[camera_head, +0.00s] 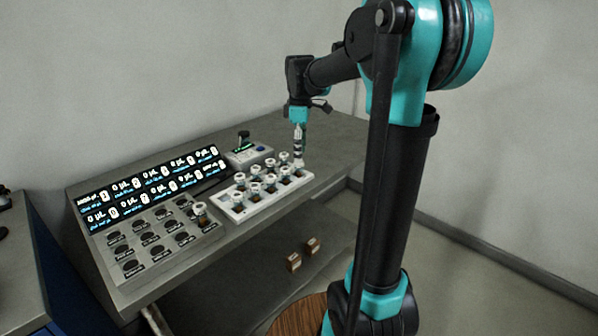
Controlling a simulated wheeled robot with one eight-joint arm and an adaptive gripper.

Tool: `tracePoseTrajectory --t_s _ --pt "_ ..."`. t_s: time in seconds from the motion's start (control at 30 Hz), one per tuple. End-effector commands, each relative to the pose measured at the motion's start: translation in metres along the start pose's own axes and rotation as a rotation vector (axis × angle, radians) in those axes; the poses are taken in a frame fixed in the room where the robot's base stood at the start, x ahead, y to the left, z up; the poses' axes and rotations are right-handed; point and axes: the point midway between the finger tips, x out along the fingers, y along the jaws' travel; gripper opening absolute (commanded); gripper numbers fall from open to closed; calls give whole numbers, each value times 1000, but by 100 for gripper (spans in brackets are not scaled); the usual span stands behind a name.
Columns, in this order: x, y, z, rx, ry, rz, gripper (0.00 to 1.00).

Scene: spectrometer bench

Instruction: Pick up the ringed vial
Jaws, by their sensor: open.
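Several small vials with white caps (254,187) stand upright in a white rack (237,217) on the bench. One more white-capped vial (199,209) stands in a socket of the panel left of the rack. The picture is too small to tell which vial carries a ring. My gripper (298,157) points down at the far right end of the rack, close above or beside the vial there. My gripper is open, and its fingertips are small and partly merge with that vial. I cannot tell whether they touch it.
A sloped panel with lit displays (150,185) and several dark round sockets (150,238) fills the bench's left part. A small device with a dark knob (246,150) stands behind the rack. Two brown items (293,262) lie on the lower shelf. The bench's far right (335,135) is clear.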

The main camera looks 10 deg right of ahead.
Motion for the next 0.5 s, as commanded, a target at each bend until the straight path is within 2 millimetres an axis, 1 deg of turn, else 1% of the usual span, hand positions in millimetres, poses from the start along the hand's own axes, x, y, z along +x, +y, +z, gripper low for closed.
tracePoseTrajectory --t_s 0.3,0.4,0.5 --pt "41 -3 -3 0 0 0 51" --pt "48 -3 -3 0 0 0 51" --pt "50 -3 -3 0 0 0 51"
